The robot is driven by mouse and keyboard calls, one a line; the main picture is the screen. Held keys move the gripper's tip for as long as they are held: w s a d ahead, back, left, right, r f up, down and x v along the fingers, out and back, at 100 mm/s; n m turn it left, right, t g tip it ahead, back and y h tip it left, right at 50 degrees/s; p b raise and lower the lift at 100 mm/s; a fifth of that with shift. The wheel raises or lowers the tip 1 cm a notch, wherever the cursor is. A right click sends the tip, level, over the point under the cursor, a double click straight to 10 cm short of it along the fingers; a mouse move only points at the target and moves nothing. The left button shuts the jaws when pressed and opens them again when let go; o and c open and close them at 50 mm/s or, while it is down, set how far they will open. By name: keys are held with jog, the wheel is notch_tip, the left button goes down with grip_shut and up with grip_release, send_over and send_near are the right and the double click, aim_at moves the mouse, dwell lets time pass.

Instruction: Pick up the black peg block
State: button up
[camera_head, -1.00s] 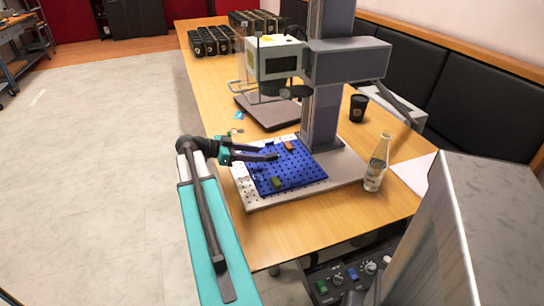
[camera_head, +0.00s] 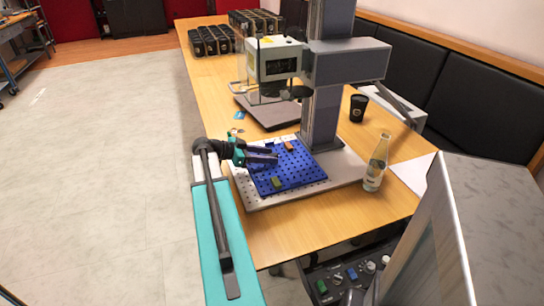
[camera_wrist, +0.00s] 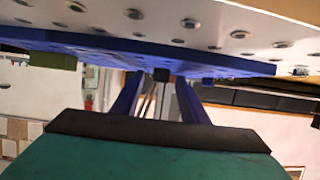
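My gripper (camera_head: 264,155) is low over the blue pegboard (camera_head: 310,178), reaching in from its left side. In the wrist view the two fingers of my gripper (camera_wrist: 160,92) stand apart with a gap between them. The board appears upside down along the top of that view. A small dark block (camera_wrist: 161,75) hangs from the board's edge in line with the gap and may be the black peg block; I cannot tell whether the fingers touch it. In the head view I cannot make out the black peg block near the gripper.
A green block (camera_head: 277,182) and an orange-brown block (camera_head: 289,146) sit on the pegboard. The laser marker's column (camera_head: 322,110) rises behind it. A glass bottle (camera_head: 376,165) and black cup (camera_head: 358,107) stand to the right. The wooden table (camera_head: 300,228) is clear in front.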

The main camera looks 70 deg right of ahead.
dwell(0.4)
grip_shut()
jog(key=shift+r, duration=0.1)
jog(key=shift+r, duration=1.1)
jog(key=s+a, duration=0.1)
jog(key=a, duration=0.2)
jog(key=s+a+r+b, duration=0.1)
jog(key=s+a, duration=0.1)
jog(key=a, duration=0.1)
jog(key=s+a+r, duration=0.1)
jog(key=a, duration=0.3)
jog(key=shift+s+b, duration=0.35)
jog(key=shift+r+p, duration=0.25)
jog(key=shift+p, duration=0.35)
jog(key=shift+a+p, duration=0.1)
jog(key=shift+p, duration=0.6)
jog(key=p, duration=0.3)
jog(key=shift+s+a+r, duration=0.1)
jog(key=shift+s+a, duration=0.05)
jog(key=shift+a, duration=0.2)
